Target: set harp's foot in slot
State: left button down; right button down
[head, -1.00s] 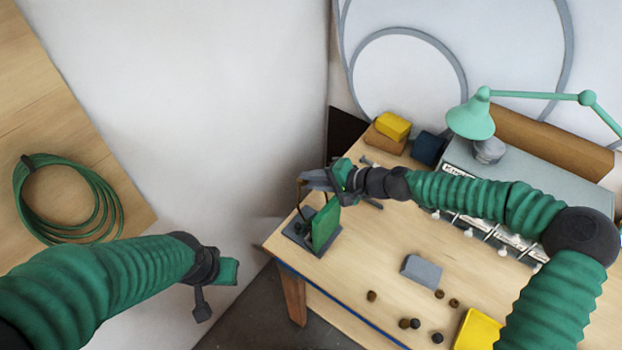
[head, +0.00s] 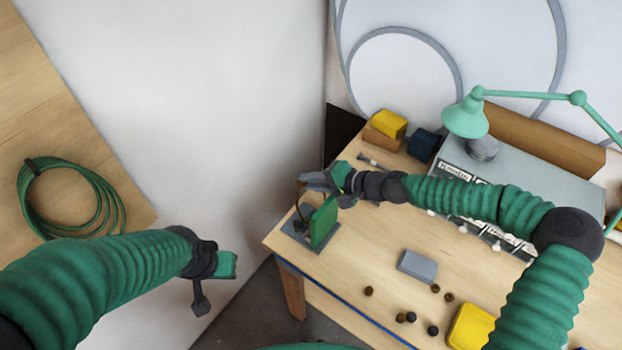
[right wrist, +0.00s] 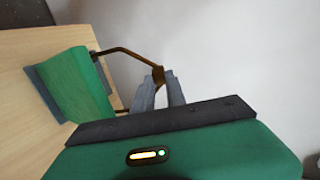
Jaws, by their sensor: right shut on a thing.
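The harp (right wrist: 126,52) is a thin brown bent wire frame. My right gripper (right wrist: 160,84) is shut on its upper end in the right wrist view. In the head view my right gripper (head: 312,182) is at the table's left end, above a green block on a grey base (head: 297,236). The harp's lower part runs down beside the green block (right wrist: 76,84). I cannot make out the slot, or whether the harp's foot sits in it. My left gripper (head: 228,265) hangs left of the table, away from the harp; its fingers are not clear.
A grey block (head: 417,266), several small dark knobs (head: 411,317) and a yellow item (head: 470,326) lie on the table's front part. A yellow block (head: 388,123), a grey case (head: 540,180) and a green lamp (head: 466,117) stand behind. Coiled green cable (head: 70,200) lies at left.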

jog(key=shift+a+f+b, duration=0.1)
jog(key=shift+f+b, duration=0.9)
jog(key=shift+f, duration=0.6)
jog(key=c, duration=1.3)
grip_release()
jog(key=b+v, duration=0.3)
jog(key=v, duration=1.3)
jog(key=shift+s+d+r, duration=0.1)
jog(key=shift+d+r, duration=0.1)
jog(key=shift+d, duration=0.15)
